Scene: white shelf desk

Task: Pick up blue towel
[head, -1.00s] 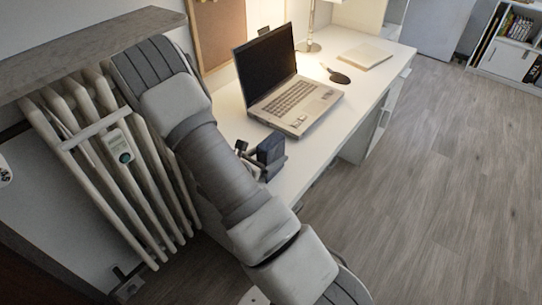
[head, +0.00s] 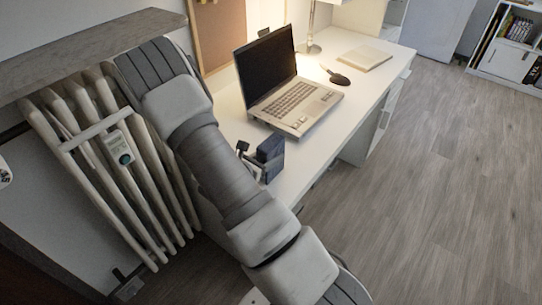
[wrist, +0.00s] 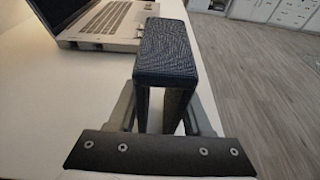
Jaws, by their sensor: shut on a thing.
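The blue towel (wrist: 165,52) is a dark blue, folded, woven-looking piece in the middle of the wrist view. My gripper (wrist: 168,108) is shut on it, with a finger on each side, and the towel stands up between the fingers. In the head view the towel (head: 270,153) shows as a small dark blue block at the near end of the white desk, with my gripper (head: 256,161) around it. My arm hides part of that spot. I cannot tell whether the towel touches the desk top.
An open laptop (head: 292,105) stands on the white desk (head: 318,138) just beyond the towel. A dark mouse-like object (head: 340,79), a notebook (head: 364,57) and a lamp (head: 312,47) are farther back. A radiator (head: 110,155) is at the left. The wooden floor at right is clear.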

